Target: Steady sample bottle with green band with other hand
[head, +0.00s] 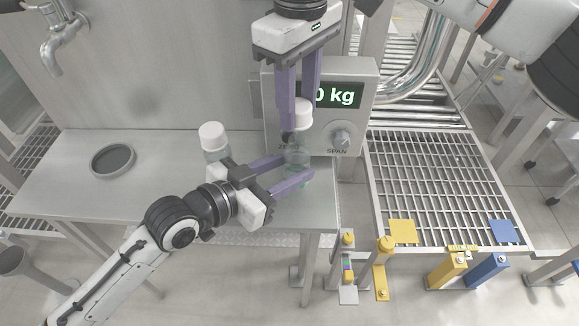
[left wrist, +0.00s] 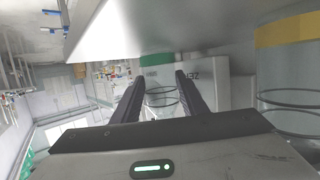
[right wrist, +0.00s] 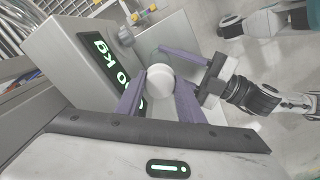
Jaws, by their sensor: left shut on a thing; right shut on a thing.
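The sample bottle with green band (head: 298,153) is a clear bottle with a white cap (head: 302,111), upright at the bench's right end, in front of the scale display. My right gripper (head: 298,125) comes from above and is shut on its cap end; the right wrist view shows the white cap (right wrist: 160,79) between the fingers. My left gripper (head: 299,167) comes from the left, shut on the clear body lower down. In the left wrist view the green band (left wrist: 156,59) shows beyond the fingers. Whether the base touches the bench is unclear.
A second white-capped bottle (head: 214,141) stands left of my left gripper; the left wrist view shows its yellow band (left wrist: 287,29). The scale display (head: 340,96) stands close behind.

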